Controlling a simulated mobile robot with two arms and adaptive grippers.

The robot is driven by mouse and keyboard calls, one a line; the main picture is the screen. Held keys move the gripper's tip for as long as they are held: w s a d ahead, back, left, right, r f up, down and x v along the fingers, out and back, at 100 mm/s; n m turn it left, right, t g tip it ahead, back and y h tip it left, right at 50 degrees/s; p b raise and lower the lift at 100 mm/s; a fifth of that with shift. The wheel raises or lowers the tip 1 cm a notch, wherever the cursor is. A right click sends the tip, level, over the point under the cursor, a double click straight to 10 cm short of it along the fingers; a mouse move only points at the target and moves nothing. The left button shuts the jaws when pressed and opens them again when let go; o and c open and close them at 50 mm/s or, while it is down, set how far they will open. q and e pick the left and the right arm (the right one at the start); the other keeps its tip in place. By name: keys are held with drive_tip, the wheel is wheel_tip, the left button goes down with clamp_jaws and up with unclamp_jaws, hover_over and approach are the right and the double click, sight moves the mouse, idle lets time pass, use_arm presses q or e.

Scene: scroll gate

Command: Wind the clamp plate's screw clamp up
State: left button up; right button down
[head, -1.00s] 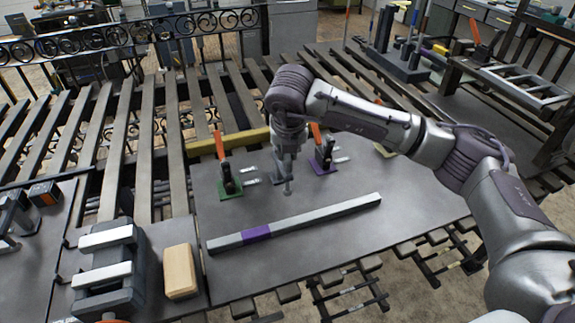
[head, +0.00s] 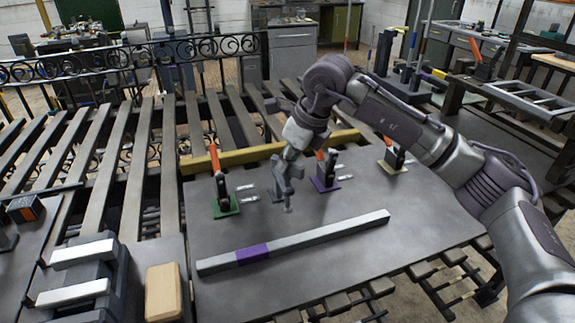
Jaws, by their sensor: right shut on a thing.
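The screw clamp (head: 287,185) is a small blue-grey clamp with a thin spindle ending in a small foot. It stands upright on the clamp plate (head: 335,265), a large dark grey plate, between a green-based and a purple-based toggle clamp. My right gripper (head: 290,156) comes down from above onto the top of the screw clamp and is shut on it. The fingers and the clamp's top overlap, so the exact grip is partly hidden. The gap under the foot is too small to judge. My left gripper is not in view.
Toggle clamps with orange handles stand on green (head: 225,206), purple (head: 324,184) and cream (head: 392,166) bases. A grey bar (head: 325,234) with a purple band lies in front. A yellow beam (head: 235,158) runs behind. A wooden block (head: 163,292) is at front left.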

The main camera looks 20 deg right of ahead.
drive_tip(key=n+g, duration=0.1)
drive_tip(key=n, duration=0.2)
drive_tip(key=shift+y, duration=0.3)
drive_tip(key=n+g, duration=0.1)
drive_tip(key=n, duration=0.2)
drive_tip(key=shift+n+y+p, duration=0.3)
drive_tip(key=shift+p, duration=0.05)
drive_tip(key=n+g+p, duration=0.1)
drive_tip(key=n+g, duration=0.1)
drive_tip(key=n, duration=0.2)
drive_tip(key=shift+f+n+g+p, duration=0.15)
drive_tip(key=shift+n+g, duration=0.15)
drive_tip(key=shift+n, duration=0.55)
drive_tip(key=shift+n+g+p, duration=0.15)
drive_tip(key=shift+n+g, duration=0.15)
drive_tip(key=shift+n, duration=0.55)
drive_tip(key=shift+s, duration=0.1)
drive_tip(key=shift+f, duration=0.1)
drive_tip(key=c, duration=1.1)
unclamp_jaws()
